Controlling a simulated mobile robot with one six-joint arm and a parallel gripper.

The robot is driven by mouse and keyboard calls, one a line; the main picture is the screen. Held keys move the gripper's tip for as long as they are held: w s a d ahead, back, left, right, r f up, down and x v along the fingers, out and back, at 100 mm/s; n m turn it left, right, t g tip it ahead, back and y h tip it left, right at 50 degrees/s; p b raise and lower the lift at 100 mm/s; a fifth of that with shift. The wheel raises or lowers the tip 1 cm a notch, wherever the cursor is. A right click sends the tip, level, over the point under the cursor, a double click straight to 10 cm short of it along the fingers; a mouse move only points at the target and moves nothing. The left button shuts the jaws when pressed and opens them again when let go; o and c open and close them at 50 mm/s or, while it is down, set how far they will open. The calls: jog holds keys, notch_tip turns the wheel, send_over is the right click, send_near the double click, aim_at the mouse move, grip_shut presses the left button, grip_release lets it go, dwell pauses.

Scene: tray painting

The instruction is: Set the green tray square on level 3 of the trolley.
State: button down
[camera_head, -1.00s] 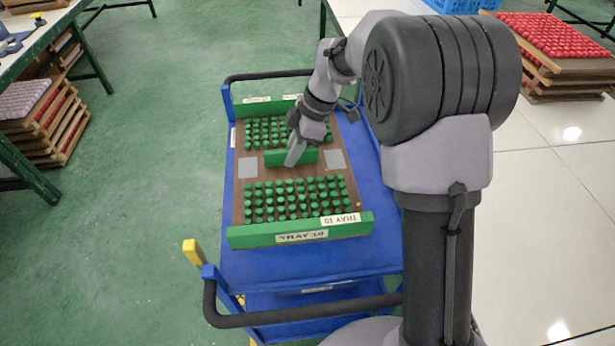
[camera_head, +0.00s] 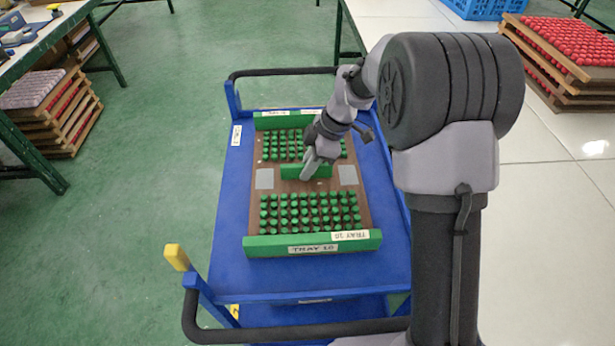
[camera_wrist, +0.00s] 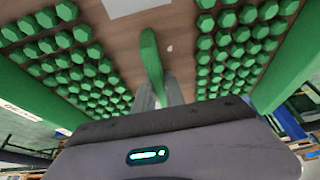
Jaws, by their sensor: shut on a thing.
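The green tray (camera_head: 258,210) is a brown board with rows of green pegs, green end bars and "TRAY 10" labels. It is over the blue top deck of the trolley (camera_head: 228,225), nearly in line with its sides, with blue showing left, right and in front. I cannot tell whether it touches the deck. My gripper (camera_head: 312,172) is shut on the green centre handle (camera_head: 292,173). In the wrist view the fingers (camera_wrist: 160,92) close on the handle (camera_wrist: 150,50), between two blocks of pegs. The tray's underside is hidden.
The trolley has a black push bar (camera_head: 280,333) in front and another behind (camera_head: 285,72). A yellow-tipped post (camera_head: 177,257) stands at its front left. Stacked trays stand at left (camera_head: 50,115) and far right (camera_head: 560,60). Green floor is clear left of the trolley.

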jog(key=shift+f, duration=0.9)
jog(key=shift+f, duration=0.15)
jog(key=c, duration=1.4)
grip_release()
